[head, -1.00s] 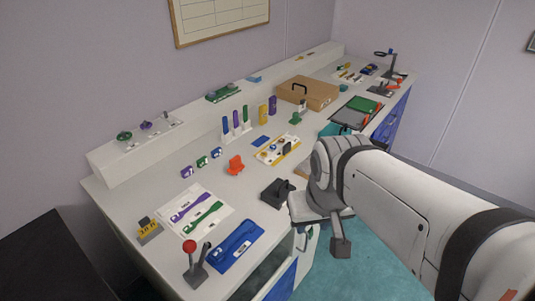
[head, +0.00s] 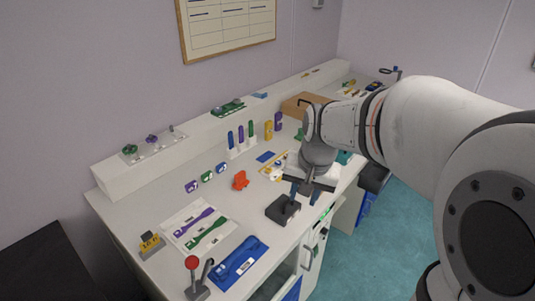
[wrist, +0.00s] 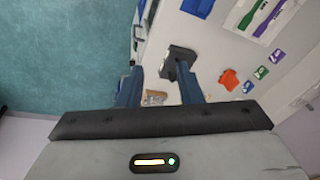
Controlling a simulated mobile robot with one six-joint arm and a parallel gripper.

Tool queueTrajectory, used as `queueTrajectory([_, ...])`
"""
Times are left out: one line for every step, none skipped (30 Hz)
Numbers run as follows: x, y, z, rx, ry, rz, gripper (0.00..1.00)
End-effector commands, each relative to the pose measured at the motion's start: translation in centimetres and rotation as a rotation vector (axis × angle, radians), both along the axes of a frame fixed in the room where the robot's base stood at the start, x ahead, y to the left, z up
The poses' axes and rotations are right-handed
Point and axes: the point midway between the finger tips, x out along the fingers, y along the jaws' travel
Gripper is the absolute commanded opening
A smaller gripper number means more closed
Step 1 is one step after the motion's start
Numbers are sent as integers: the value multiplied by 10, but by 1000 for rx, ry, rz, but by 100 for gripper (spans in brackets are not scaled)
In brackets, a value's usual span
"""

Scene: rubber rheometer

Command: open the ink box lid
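The dark box that I take to be the ink box (head: 283,210) sits on the bench near its front edge, and its top looks closed. It also shows in the wrist view as a dark block (wrist: 179,55) beyond one finger. My gripper (head: 304,195) hangs just to the right of and above the box, pointing down. In the wrist view its two blue fingers (wrist: 158,75) are spread apart with nothing held between them. One finger overlaps the near side of the box in that view; I cannot tell whether they touch.
An orange piece (head: 240,181) lies left of the box. A blue tray (head: 240,259) and a red-knobbed lever (head: 193,272) stand nearer the front. A white mat (head: 183,242) holds purple and green tools. The teal floor (head: 390,230) is open on the right.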

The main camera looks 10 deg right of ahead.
Motion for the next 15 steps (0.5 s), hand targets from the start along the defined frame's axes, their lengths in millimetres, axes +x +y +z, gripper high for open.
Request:
queueTrajectory([21, -2, -10, 19, 17, -50, 33])
queueTrajectory([33, -3, -15, 31, 25, -83, 33])
queueTrajectory([49, -4, -21, 47, 34, -127, 33])
queueTrajectory([60, -5, -27, 57, 43, -159, 33])
queueTrajectory([71, -7, -32, 68, 49, -191, 33])
queueTrajectory([85, -8, -40, 83, 58, -231, 33])
queueTrajectory([94, -9, -45, 93, 65, -259, 33])
queueTrajectory([103, -10, -51, 101, 70, -285, 33])
queueTrajectory([113, -11, -58, 111, 78, -317, 33])
queueTrajectory([120, -12, -63, 118, 83, -339, 33])
queueTrajectory([126, -13, -67, 125, 88, -358, 33])
queueTrajectory([133, -14, -72, 132, 92, -379, 33])
queueTrajectory([137, -15, -75, 136, 95, -393, 33])
queueTrajectory([140, -15, -77, 139, 96, -404, 33])
queueTrajectory([144, -16, -80, 143, 100, -415, 33])
